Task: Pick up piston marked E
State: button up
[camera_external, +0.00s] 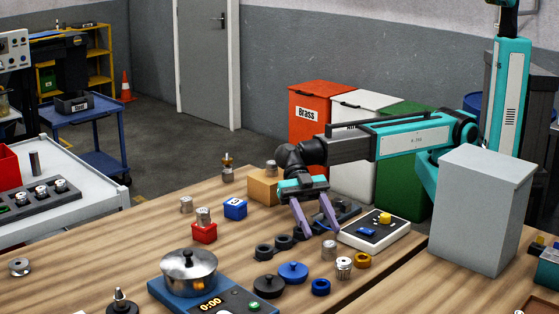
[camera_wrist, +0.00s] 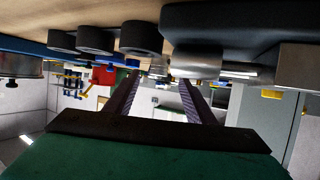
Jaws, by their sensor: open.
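Several small metallic pistons stand on the wooden table, among them one at the front right (camera_external: 344,268), one behind it (camera_external: 329,250), one at the left (camera_external: 186,204) and one on the red block (camera_external: 203,216). I cannot read an E on any of them. A rounded grey metal part (camera_wrist: 195,62) shows just beyond the right finger.
Black rings (camera_external: 264,251) lie left of my gripper. A control box (camera_external: 375,233) with yellow and blue parts stands to the right. A scale with a pot (camera_external: 189,271), a wooden block (camera_external: 264,190) and a tall grey box (camera_external: 483,210) also stand around.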

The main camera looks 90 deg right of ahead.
aim_at(330, 244)
dwell(0.3)
jog(key=shift+p+x, duration=0.3)
jog(key=shift+x, duration=0.85)
jog(key=shift+p+x, duration=1)
jog(key=shift+x, duration=1.6)
jog(key=shift+w, duration=0.1)
jog(key=c, duration=1.2)
jog(key=shift+r, duration=0.2)
jog(key=shift+r+b, duration=1.05)
jog(key=shift+r, duration=3.8)
